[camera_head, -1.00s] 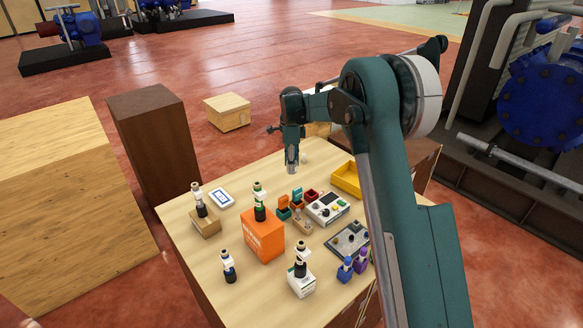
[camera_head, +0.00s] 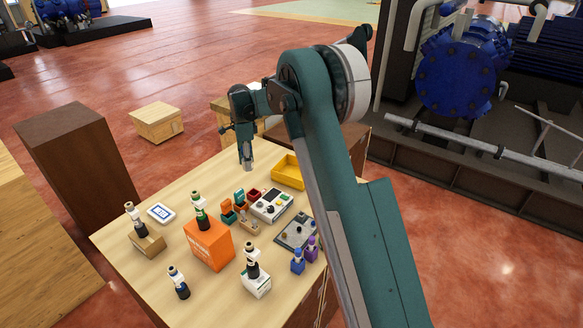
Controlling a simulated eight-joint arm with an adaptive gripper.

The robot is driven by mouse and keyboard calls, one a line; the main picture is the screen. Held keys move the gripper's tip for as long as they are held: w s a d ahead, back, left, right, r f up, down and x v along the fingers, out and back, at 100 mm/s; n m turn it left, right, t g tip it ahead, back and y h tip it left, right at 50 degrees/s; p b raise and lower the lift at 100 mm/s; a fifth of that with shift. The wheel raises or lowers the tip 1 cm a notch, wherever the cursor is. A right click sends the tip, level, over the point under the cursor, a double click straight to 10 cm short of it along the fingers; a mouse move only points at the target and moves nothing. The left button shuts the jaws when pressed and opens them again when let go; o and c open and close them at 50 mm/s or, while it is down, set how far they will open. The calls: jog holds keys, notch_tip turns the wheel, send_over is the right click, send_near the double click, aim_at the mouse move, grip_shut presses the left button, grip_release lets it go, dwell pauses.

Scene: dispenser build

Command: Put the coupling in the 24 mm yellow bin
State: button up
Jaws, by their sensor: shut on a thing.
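My gripper (camera_head: 247,165) points down above the far part of the wooden table, left of the yellow bin. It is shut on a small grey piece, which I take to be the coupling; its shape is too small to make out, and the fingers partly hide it. The yellow bin (camera_head: 286,181) is an open rectangular tray near the table's far right edge. No size marking on it can be read. The gripper is apart from the bin.
Small red, teal and orange bins (camera_head: 228,217) and a white control box (camera_head: 271,206) stand near the yellow bin. An orange box (camera_head: 208,246), dark bottle-like items and a grey panel (camera_head: 296,232) fill the front.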

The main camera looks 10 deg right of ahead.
jog(key=n, duration=0.1)
send_over(294, 176)
jog(key=shift+r, duration=0.3)
jog(key=shift+f+p, duration=0.4)
jog(key=shift+f, duration=2.75)
jog(key=shift+f, duration=1.85)
jog(key=shift+f, duration=0.15)
jog(key=o, duration=1.2)
jog(key=shift+r, duration=0.2)
